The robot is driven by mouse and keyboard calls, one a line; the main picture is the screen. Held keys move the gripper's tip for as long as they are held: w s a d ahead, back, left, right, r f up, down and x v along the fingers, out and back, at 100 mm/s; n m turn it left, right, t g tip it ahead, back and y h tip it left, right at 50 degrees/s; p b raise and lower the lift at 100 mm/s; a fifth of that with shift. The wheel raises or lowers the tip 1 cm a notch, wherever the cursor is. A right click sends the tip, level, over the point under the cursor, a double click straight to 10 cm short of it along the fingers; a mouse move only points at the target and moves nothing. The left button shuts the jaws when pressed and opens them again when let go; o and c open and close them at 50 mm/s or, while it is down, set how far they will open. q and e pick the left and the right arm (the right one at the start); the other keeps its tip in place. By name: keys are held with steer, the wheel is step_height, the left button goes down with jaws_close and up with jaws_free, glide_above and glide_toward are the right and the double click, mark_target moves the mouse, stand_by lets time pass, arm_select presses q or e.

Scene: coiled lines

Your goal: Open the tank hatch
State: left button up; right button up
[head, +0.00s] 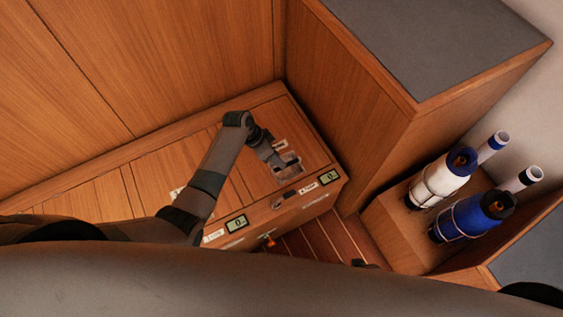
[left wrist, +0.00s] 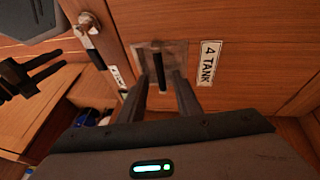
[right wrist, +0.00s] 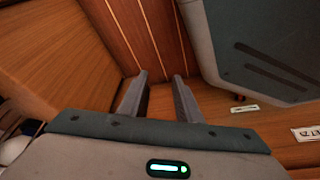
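The tank hatch is a wooden lid panel (head: 250,184) in the low bench top, and it lies flat. A recessed metal latch plate with a dark bar handle (left wrist: 157,66) is set in it, beside a white label reading "4 TANK" (left wrist: 208,63). My left gripper (head: 284,163) is over this latch. In the left wrist view its fingers (left wrist: 162,88) are apart, with the bar showing between their tips; contact cannot be told. My right gripper (right wrist: 158,78) is open and empty above the dark plank floor; in the head view it is mostly hidden.
Two small displays (head: 237,222) (head: 328,177) and a red valve (head: 268,240) are on the bench front. A tall wooden cabinet (head: 340,100) stands close on the right. Plank floor (head: 320,240) lies before the bench.

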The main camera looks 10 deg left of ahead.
arm_select(q)
steer(key=shift+b+x, duration=0.3)
steer(key=shift+x, duration=1.7)
jaws_close()
